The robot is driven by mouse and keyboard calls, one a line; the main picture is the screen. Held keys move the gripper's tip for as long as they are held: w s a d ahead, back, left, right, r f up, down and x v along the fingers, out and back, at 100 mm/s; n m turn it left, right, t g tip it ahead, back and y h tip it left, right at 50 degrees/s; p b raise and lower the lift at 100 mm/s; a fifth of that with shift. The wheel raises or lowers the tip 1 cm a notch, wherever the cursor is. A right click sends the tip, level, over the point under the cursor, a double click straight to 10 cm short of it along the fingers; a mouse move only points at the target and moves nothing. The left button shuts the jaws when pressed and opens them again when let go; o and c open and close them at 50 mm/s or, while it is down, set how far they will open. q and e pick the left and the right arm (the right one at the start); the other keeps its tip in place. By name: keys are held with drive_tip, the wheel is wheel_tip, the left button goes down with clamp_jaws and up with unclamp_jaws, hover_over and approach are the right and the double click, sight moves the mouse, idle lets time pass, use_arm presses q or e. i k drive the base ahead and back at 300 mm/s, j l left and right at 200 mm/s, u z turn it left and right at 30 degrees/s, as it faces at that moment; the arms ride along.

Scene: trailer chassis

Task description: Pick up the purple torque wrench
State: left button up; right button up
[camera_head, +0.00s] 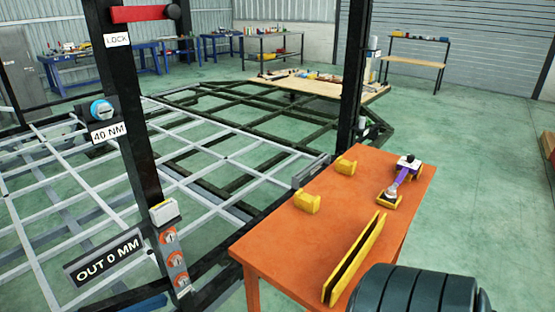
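The purple torque wrench (400,180) lies on the right part of the orange table (290,245), in the camera_head view. Its purple shaft runs away from me, with a grey end nearer and a white and dark part at the far end. Small yellow supports show at both ends, and the wrench appears to rest on them. No gripper holds it. Neither my left nor my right gripper is in view.
Two yellow blocks (307,202) (346,166) and a long upright yellow-edged holder (355,258) stand on the table. A dark post (353,90) rises behind it. A trailer frame (90,200) and a labelled dark column (137,130) are left. Floor (480,190) right is clear.

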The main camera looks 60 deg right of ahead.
sight(390, 195)
drive_tip(key=z, duration=2.65)
drive_tip(key=i+l+u, duration=0.25)
drive_tip(key=l, duration=0.6)
drive_tip(key=l+u, duration=0.3)
drive_tip(key=l, duration=0.6)
drive_tip(key=k+j, duration=0.05)
